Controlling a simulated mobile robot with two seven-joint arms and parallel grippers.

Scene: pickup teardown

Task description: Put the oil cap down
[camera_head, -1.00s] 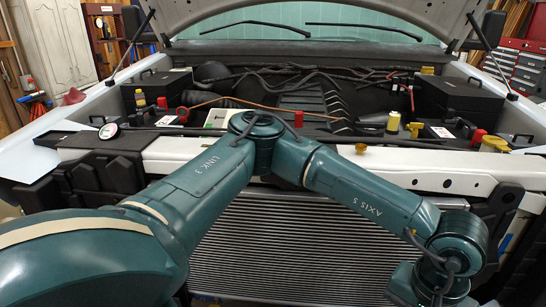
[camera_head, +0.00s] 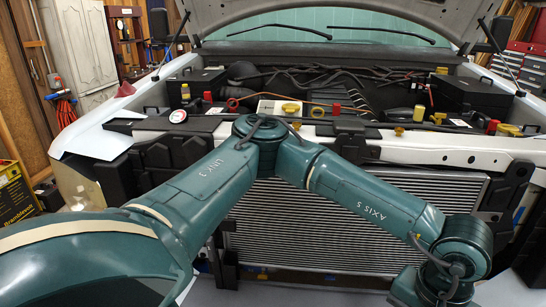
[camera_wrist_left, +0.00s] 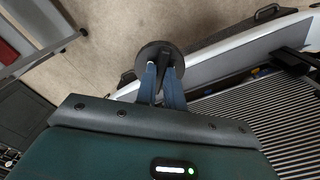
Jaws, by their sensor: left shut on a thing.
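My left gripper (camera_wrist_left: 159,80) shows in the left wrist view, its two blue fingers closed on a dark round disc-shaped cap, which I take to be the oil cap (camera_wrist_left: 158,54). The cap is held out over the floor, beside the truck's front edge. The fingers hide part of it. In the head view my left arm crosses in front of the truck, and its gripper is below the frame, so the cap does not show there. My right gripper is in neither view.
The truck's open engine bay (camera_head: 320,85) lies ahead, with the radiator (camera_head: 340,225) below it. Yellow caps, including one on a white box (camera_head: 290,108), a red cap (camera_head: 335,109) and a gauge (camera_head: 178,117) sit along the front. Bare floor (camera_wrist_left: 110,45) shows in the wrist view.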

